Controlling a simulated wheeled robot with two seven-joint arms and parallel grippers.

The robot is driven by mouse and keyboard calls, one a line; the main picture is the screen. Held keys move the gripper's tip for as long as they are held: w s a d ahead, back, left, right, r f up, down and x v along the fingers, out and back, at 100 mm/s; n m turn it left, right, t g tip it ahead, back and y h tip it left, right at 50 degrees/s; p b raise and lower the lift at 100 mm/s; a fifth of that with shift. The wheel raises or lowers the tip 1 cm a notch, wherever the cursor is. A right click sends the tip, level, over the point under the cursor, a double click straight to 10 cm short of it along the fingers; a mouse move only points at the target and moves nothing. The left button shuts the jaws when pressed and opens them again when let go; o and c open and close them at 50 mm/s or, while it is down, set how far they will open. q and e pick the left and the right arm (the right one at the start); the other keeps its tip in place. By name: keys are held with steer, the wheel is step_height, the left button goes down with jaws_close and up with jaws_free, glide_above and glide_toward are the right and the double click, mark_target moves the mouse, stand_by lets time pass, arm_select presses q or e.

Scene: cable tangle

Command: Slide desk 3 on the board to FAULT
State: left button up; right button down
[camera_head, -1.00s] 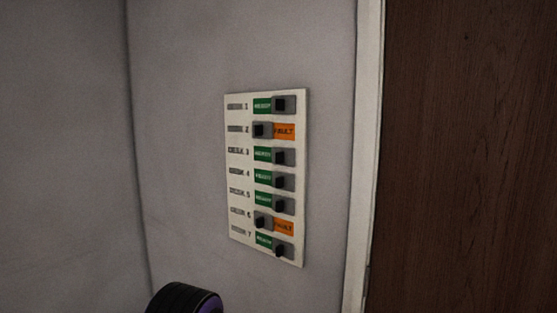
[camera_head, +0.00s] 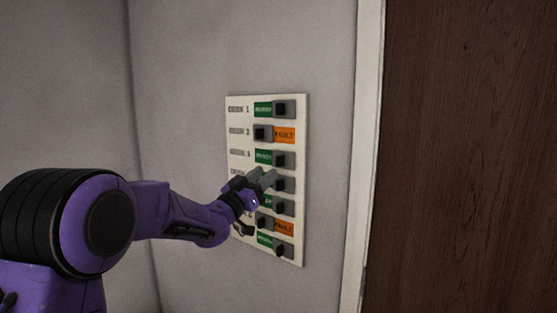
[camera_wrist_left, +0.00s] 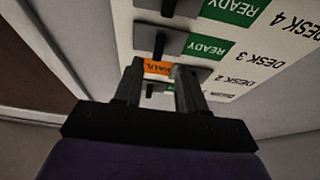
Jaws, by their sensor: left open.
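The white board (camera_head: 240,105) hangs on the wall with rows of sliders. The desk 3 slider (camera_head: 281,160) has its black knob at the right, with green READY (camera_head: 263,157) showing. In the left wrist view the desk 3 knob (camera_wrist_left: 158,44) stands on its grey plate, just beyond the fingertips. My left gripper (camera_head: 268,177) is open in front of the board, just below the desk 3 row, covering part of the desk 4 row. In the wrist view its two fingers (camera_wrist_left: 160,68) are apart, with nothing seen held between them. My right gripper is not in view.
Desk 2 (camera_head: 261,133) above shows orange FAULT, its knob at the left. The desk 4 knob (camera_head: 281,185) is close beside my fingers. A pale door frame (camera_head: 362,150) and a brown wooden panel (camera_head: 470,150) stand to the right of the board.

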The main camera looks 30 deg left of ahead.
mark_target(277, 162)
arm_select(q)
steer(key=p+x, duration=0.2)
steer(key=x, duration=0.3)
steer(key=shift+s+d+r, duration=0.1)
steer(key=shift+d+r, duration=0.05)
steer(key=shift+w, duration=0.45)
steer(key=shift+s, duration=0.1)
jaws_close()
steer(key=a, duration=0.8)
steer(key=shift+w+p, duration=0.3)
steer(key=shift+p, duration=0.1)
steer(key=shift+d+r, duration=0.15)
steer(key=shift+c, duration=1)
jaws_free()
steer(key=shift+o, duration=1)
steer(key=shift+a, duration=0.3)
steer(key=shift+w, duration=0.1)
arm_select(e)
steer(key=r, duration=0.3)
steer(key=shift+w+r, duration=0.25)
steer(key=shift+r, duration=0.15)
arm_select(q)
steer(key=shift+d+f, duration=0.1)
steer(key=shift+f, duration=0.15)
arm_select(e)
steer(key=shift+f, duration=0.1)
